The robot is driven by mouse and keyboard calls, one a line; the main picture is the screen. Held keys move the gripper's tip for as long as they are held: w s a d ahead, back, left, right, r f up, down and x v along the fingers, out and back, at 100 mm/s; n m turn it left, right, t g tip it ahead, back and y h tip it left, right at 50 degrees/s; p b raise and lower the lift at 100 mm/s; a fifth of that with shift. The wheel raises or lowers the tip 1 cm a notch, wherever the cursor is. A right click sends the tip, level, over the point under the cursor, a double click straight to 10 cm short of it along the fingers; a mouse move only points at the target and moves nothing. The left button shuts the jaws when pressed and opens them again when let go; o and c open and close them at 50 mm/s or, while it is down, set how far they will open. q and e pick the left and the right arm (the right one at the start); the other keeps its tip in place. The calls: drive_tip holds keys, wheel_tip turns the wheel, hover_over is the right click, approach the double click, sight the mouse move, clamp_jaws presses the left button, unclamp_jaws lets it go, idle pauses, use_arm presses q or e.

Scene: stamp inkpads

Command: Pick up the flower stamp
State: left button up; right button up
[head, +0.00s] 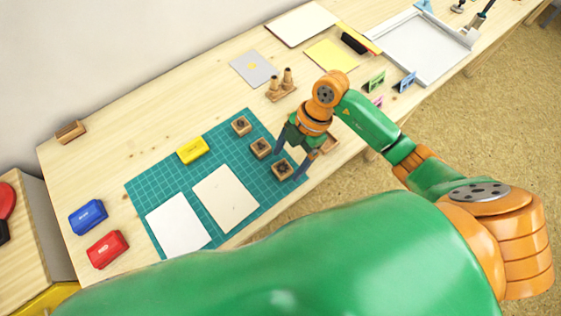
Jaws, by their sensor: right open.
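Three small wooden block stamps with dark marks on top sit in a slanting row on the green cutting mat (232,165): a far one (241,125), a middle one (261,148) and a near one (282,169). The marks are too small to tell which is the flower stamp. My right gripper (288,166) is open and points down, its fingertips on either side of the near stamp in this view. I cannot tell its exact height, and it holds nothing that I can see. My left gripper is not in view.
Two pale paper sheets (226,198) and a yellow inkpad (193,149) lie on the mat. Blue (88,217) and red (107,249) inkpads are at left. A wooden holder (281,91) stands behind my right gripper, and a white tray (415,47) lies at far right.

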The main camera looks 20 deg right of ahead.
sight(283, 167)
drive_tip(key=x, duration=0.2)
drive_tip(key=shift+s+a+f, duration=0.1)
drive_tip(key=shift+s+f, duration=0.05)
drive_tip(key=shift+f, duration=0.2)
drive_tip(key=shift+w+f, duration=0.3)
drive_tip(key=shift+w, duration=0.05)
drive_tip(key=shift+s+r, duration=0.1)
drive_tip(key=shift+s, duration=0.05)
drive_tip(key=c, duration=0.8)
clamp_jaws()
drive_tip(key=shift+a, duration=0.1)
drive_tip(key=shift+r, duration=0.1)
